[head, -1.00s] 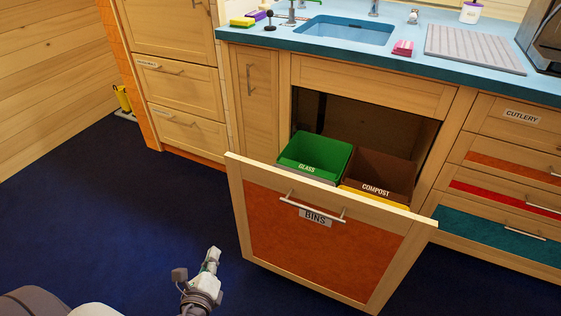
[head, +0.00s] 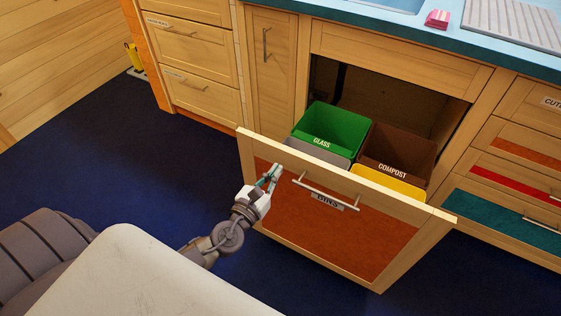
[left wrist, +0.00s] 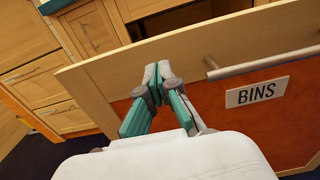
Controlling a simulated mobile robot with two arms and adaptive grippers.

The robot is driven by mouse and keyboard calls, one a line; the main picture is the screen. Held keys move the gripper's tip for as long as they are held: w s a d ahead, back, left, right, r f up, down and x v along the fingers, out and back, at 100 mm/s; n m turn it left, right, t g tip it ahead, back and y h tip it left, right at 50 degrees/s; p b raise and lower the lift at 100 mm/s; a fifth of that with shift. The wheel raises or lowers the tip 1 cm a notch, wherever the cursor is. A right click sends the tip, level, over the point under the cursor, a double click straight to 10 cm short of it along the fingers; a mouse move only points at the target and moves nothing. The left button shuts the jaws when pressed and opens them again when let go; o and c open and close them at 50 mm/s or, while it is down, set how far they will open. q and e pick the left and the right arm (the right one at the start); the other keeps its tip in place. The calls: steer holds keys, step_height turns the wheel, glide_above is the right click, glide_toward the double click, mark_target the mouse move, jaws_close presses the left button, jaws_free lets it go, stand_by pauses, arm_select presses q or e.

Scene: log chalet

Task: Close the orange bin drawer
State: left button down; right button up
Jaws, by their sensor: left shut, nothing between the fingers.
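The orange bin drawer (head: 330,225) stands pulled well out of the cabinet, with a metal bar handle (head: 325,193) and a BINS label on its front. It also shows in the left wrist view (left wrist: 215,112). My left gripper (head: 276,172) is shut and empty, in front of the drawer front near its upper left part, left of the handle. In the left wrist view its fingertips (left wrist: 157,68) overlap the wooden frame of the drawer front; I cannot tell whether they touch it. My right gripper is not in view.
Inside the drawer are a green glass bin (head: 333,128), a brown compost bin (head: 400,150), a grey bin (head: 316,153) and a yellow bin (head: 385,186). The blue counter (head: 500,55) is above. Closed drawers flank the opening. Dark blue floor (head: 110,170) lies open at left.

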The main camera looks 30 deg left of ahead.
mark_target(285, 158)
arm_select(q)
steer(key=shift+w, duration=1.6)
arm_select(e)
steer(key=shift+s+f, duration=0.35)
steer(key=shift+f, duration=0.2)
arm_select(q)
steer(key=shift+w, duration=0.1)
